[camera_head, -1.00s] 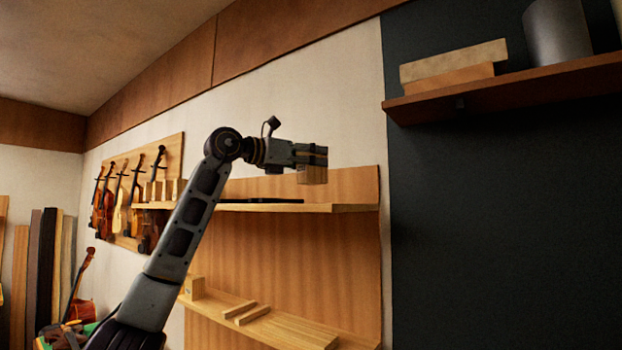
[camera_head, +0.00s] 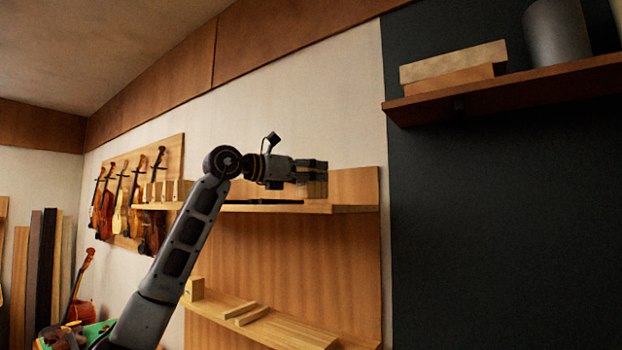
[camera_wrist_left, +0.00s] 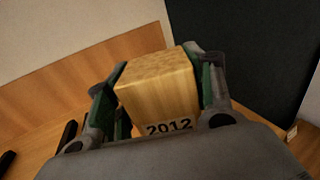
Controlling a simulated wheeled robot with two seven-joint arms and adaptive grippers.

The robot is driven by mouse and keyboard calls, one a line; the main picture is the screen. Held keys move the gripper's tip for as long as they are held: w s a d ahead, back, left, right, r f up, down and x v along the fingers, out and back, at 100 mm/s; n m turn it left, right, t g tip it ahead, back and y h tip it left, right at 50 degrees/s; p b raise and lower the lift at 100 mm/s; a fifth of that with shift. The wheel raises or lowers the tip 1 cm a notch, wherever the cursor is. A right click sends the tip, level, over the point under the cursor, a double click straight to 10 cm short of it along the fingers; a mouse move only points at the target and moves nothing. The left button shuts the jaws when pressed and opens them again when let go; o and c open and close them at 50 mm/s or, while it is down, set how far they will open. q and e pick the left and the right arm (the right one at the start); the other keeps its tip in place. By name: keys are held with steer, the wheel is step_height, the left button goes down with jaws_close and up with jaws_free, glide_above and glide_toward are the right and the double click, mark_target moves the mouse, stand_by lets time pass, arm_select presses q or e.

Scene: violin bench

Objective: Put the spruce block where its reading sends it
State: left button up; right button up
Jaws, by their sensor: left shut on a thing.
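The spruce block (camera_wrist_left: 160,88) is pale wood and carries the dark marking "2012" on its near face in the left wrist view. My left gripper (camera_wrist_left: 158,85) is shut on it, with a finger on each side. In the head view the left gripper (camera_head: 312,172) is over the upper wooden shelf (camera_head: 345,208), and the block (camera_head: 317,188) hangs at its fingertips, close to the shelf top. I cannot tell whether the block touches the shelf. My right gripper is not in view.
Dark flat things (camera_head: 262,202) lie on the upper shelf left of the gripper. A lower shelf (camera_head: 290,330) holds a small block (camera_head: 194,289) and strips. More blocks (camera_head: 165,191) stand further left near hanging violins (camera_head: 122,210). A dark panel with a brown shelf (camera_head: 500,90) is at right.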

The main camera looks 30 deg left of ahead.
arm_select(q)
steer(key=shift+f, duration=0.55)
steer(key=shift+f, duration=0.15)
steer(key=o, duration=1.1)
steer(key=shift+r, duration=0.2)
steer(key=shift+s+a, duration=0.2)
steer(key=shift+s, duration=0.1)
steer(key=b+v, duration=0.3)
steer(key=v, duration=0.8)
steer(key=shift+s, duration=0.15)
